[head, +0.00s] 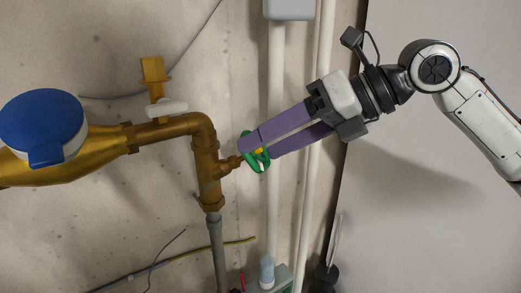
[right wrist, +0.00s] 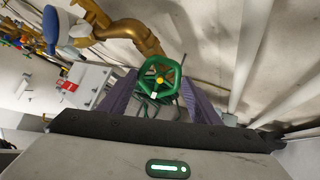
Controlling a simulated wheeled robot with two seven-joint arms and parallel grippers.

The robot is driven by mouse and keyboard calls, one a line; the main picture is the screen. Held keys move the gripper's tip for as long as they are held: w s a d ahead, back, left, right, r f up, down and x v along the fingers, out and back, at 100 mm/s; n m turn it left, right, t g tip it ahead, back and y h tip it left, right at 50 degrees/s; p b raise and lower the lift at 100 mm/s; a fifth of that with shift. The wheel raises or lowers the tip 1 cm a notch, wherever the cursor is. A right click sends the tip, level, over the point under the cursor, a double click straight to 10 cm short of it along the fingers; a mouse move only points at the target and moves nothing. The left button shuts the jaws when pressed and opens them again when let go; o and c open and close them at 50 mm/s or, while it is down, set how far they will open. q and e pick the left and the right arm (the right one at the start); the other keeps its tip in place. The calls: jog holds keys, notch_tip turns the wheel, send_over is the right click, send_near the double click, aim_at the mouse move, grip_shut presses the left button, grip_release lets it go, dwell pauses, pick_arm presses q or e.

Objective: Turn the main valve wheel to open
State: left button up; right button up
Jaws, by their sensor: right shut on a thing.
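The green valve wheel (head: 263,160) sits on a short stem at the right side of the brass pipe (head: 204,160). My right gripper (head: 254,146) reaches in from the right, its purple fingers on either side of the wheel and shut on it. In the head view the fingers hide part of the wheel. My left gripper is not in view.
A brass water meter with a blue lid (head: 42,120) is at the left. White vertical pipes (head: 275,90) run behind my right gripper. A grey box (head: 289,9) is at the top.

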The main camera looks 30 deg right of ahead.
jog(key=shift+n, duration=1)
jog(key=n, duration=0.2)
jog(key=shift+n+b, duration=0.3)
jog(key=shift+n, duration=0.1)
jog(key=shift+f+n+b, duration=0.15)
jog(key=shift+n+b, duration=0.65)
jog(key=shift+b, duration=0.35)
jog(key=shift+r, duration=0.2)
jog(key=o, duration=1)
